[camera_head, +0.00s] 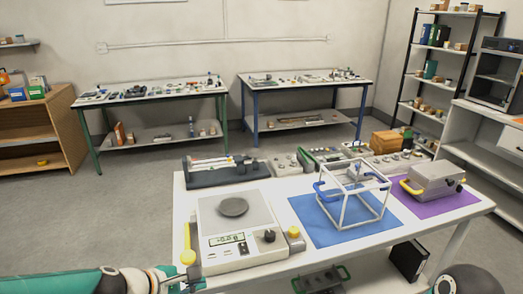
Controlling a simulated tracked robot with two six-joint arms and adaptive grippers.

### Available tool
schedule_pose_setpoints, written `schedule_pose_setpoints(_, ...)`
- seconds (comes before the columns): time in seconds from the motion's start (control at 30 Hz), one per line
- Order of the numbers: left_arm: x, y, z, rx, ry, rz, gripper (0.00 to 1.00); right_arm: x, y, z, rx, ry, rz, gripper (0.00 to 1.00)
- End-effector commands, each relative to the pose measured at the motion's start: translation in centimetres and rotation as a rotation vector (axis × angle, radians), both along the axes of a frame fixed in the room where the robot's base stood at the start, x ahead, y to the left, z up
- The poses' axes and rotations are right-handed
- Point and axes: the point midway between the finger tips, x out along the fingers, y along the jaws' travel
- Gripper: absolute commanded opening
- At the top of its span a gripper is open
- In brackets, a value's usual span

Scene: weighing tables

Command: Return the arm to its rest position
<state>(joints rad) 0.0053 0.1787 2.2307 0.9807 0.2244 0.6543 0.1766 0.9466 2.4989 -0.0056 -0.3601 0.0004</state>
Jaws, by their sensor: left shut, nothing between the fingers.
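My left arm, with teal and white links, comes in low at the left edge. My left gripper (190,279) is small and dark and sits at the near left corner of the white table (187,215). It is shut and empty, close to the near left side of the weighing scale (222,252). Its fingertips are too small to make out clearly. A dark round pan or disc (233,207) rests on the scale's plate. My right gripper is not in view.
A white wire-frame cube (345,222) stands on a blue mat (310,231). A grey box with a yellow handle (432,180) stands on a purple mat (462,203). A yellow-topped piece (188,257) is beside the gripper. Open floor (110,220) lies left of the table.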

Motion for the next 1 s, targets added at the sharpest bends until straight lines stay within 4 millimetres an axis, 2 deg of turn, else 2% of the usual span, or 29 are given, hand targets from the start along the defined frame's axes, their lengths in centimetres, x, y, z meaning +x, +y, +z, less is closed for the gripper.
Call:
schedule_pose_setpoints(0.27,-1.5,-0.1,-6.5,0.002,0.151,-0.012,0.00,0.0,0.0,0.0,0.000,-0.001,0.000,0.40)
schedule_pose_setpoints(0.47,-4.4,-0.5,-12.3,0.047,0.272,-0.082,0.00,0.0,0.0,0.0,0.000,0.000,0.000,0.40)
schedule_pose_setpoints(0.57,-6.7,-0.6,-16.0,0.101,0.333,-0.158,0.00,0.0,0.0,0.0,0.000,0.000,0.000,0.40)
schedule_pose_setpoints(0.67,-10.2,-0.7,-20.5,0.179,0.388,-0.294,0.00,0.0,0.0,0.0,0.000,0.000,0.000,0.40)
schedule_pose_setpoints(0.77,-15.1,-0.7,-25.5,0.286,0.408,-0.539,0.00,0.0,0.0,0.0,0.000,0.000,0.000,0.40)
schedule_pose_setpoints(0.8,-17.2,-0.8,-27.3,0.330,0.387,-0.670,0.00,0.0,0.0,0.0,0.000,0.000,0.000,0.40)
schedule_pose_setpoints(0.9,-20.4,-1.3,-29.9,0.417,0.262,-0.969,0.00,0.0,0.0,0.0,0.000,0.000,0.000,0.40)
schedule_pose_setpoints(1.0,-20.8,-1.9,-30.6,0.492,0.086,-1.180,0.00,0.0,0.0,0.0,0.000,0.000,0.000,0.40)
